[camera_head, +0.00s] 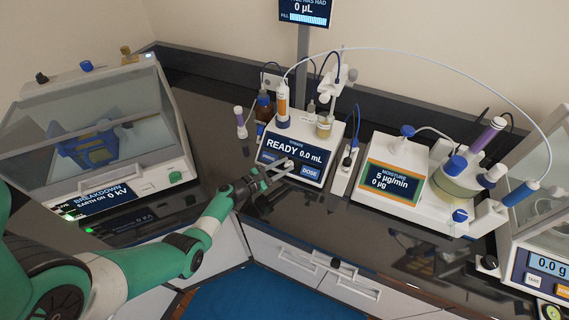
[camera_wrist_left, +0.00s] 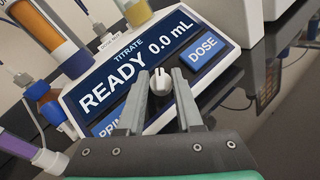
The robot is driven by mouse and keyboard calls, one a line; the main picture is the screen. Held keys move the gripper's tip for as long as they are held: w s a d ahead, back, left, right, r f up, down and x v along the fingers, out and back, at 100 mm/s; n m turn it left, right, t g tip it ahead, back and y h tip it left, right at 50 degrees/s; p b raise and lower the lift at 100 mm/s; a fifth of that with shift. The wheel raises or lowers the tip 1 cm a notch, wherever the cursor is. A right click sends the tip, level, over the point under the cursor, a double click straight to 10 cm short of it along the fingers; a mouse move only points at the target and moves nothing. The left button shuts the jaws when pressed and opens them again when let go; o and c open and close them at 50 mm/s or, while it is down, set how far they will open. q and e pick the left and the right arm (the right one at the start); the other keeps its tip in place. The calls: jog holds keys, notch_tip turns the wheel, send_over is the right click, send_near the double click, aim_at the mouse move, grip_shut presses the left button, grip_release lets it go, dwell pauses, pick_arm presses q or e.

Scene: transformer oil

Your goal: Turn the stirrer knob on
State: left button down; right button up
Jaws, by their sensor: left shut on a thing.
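The titrator (camera_head: 312,140) stands at the middle of the bench, its screen reading "READY 0.0 mL" with a DOSE button (camera_head: 311,172). In the left wrist view, a small white knob (camera_wrist_left: 160,83) sits on the lower middle of the titrator's front panel, and I take it for the stirrer knob. My left gripper (camera_head: 283,169) reaches in from the left at this panel. Its two grey fingers are on either side of the knob, and it is shut on it. The fingers partly cover the PRIME button (camera_wrist_left: 108,122). My right gripper is not in view.
The breakdown tester (camera_head: 173,143) stands at the left. The moisture unit (camera_head: 393,165) is right of the titrator, and a balance (camera_head: 549,266) is at the far right. A thin tube arches over the back. Bottles and probes crowd around the titrator.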

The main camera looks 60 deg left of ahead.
pick_arm(q)
jog(key=m+h, duration=0.2)
jog(key=m, duration=0.1)
jog(key=shift+a, duration=0.2)
jog(key=shift+m+g+h, duration=0.6)
jog(key=shift+m+h, duration=0.3)
jog(key=shift+m, duration=0.1)
jog(key=shift+s+p, duration=0.1)
jog(key=shift+p, duration=0.2)
jog(key=shift+f, duration=0.1)
